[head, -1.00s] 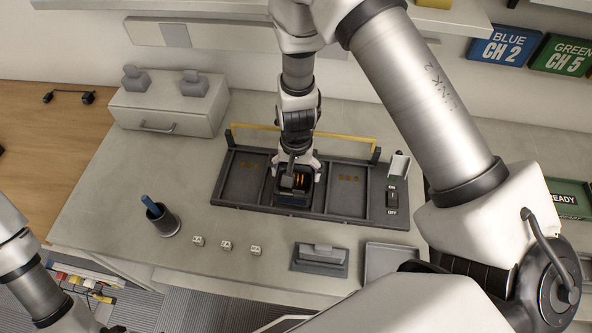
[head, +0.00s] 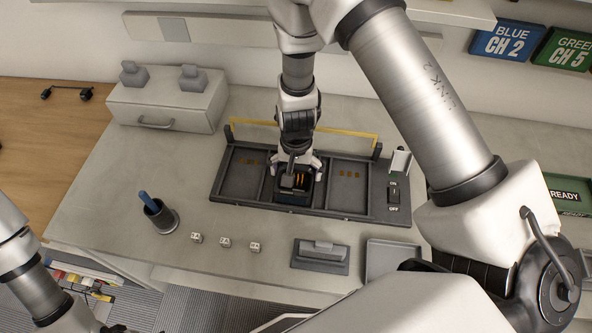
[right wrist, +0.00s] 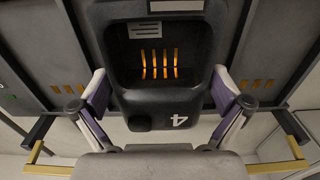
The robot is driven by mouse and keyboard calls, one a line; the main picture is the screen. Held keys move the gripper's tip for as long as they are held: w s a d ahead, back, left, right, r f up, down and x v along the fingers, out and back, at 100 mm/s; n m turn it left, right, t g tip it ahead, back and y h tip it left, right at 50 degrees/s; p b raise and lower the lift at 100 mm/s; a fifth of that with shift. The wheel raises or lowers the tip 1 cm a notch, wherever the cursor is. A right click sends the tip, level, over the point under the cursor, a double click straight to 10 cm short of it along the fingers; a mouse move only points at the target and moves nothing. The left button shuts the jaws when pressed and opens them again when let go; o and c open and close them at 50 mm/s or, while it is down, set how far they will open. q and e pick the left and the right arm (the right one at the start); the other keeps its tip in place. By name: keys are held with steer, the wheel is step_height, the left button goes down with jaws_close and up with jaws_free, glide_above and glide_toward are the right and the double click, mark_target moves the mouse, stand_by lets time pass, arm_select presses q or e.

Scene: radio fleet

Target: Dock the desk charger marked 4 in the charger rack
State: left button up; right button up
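The desk charger (head: 294,182) is dark, with a white 4 that reads upside down in the right wrist view (right wrist: 155,70) and orange contacts in its pocket. It sits in the middle bay of the dark charger rack (head: 232,203), between two empty bays. My right gripper (head: 296,168) points down over it, one finger on each side. The fingers look spread, with purple pads close beside the charger's sides; contact is hard to tell. The charger's underside is hidden. My left arm is at the lower left of the head view; its gripper cannot be made out.
A yellow bar (head: 345,136) runs behind the rack, and a switch panel (head: 393,195) is at its right end. A cup with a blue tool (head: 160,215), several small white blocks (head: 225,243), a grey stand (head: 320,257) and a tray (head: 390,258) are in front.

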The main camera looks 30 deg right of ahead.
mark_target(296, 178)
step_height(296, 178, up, 12)
stand_by(0.4)
stand_by(0.4)
